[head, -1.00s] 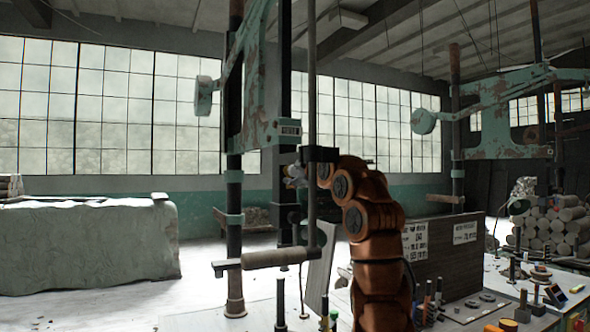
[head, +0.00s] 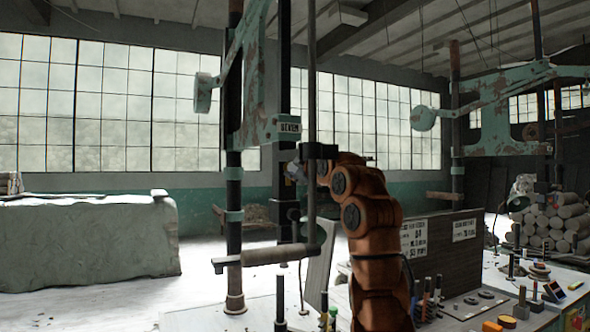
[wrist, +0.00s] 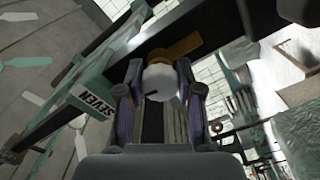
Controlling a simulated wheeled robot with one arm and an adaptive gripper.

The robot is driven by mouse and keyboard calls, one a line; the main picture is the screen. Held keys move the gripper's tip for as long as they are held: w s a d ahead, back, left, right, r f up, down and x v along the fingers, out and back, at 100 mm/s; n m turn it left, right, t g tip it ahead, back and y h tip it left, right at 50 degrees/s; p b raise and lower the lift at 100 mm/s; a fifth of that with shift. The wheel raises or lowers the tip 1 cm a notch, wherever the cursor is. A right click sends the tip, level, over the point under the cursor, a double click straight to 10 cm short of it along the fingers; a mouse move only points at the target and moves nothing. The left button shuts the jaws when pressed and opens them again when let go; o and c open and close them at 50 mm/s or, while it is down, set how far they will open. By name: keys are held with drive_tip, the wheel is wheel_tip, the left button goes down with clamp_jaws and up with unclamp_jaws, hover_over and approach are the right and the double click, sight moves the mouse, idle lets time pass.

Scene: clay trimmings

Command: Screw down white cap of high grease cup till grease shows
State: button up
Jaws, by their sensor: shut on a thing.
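The white cap (wrist: 160,82) shows in the wrist view as a pale round knob with a dark slot or mark on its face. A brass-coloured part (wrist: 178,48) is right behind it. My gripper (wrist: 160,92) has a finger on each side of the cap and is shut on it. In the head view my gripper (head: 296,171) is small and dark, up by the vertical post below the green frame. The cap cannot be made out there. No grease can be made out in either view.
A green machine frame (head: 262,95) stands close above my gripper, and its label reads SEVEN in the wrist view. A bench (head: 455,312) with tools is at lower right. A covered block (head: 85,245) stands at left.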

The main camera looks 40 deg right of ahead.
drive_tip(key=shift+w+f+m+b, duration=0.1)
drive_tip(key=shift+m+b, duration=0.2)
drive_tip(key=shift+a+m+b, duration=0.15)
drive_tip(key=shift+m+b, duration=0.25)
drive_tip(key=shift+m, duration=0.2)
drive_tip(key=shift+m+b, duration=0.6)
drive_tip(key=shift+m, duration=0.6)
drive_tip(key=shift+m+b, duration=0.3)
drive_tip(key=shift+m, duration=2)
drive_tip(key=shift+m, duration=0.7)
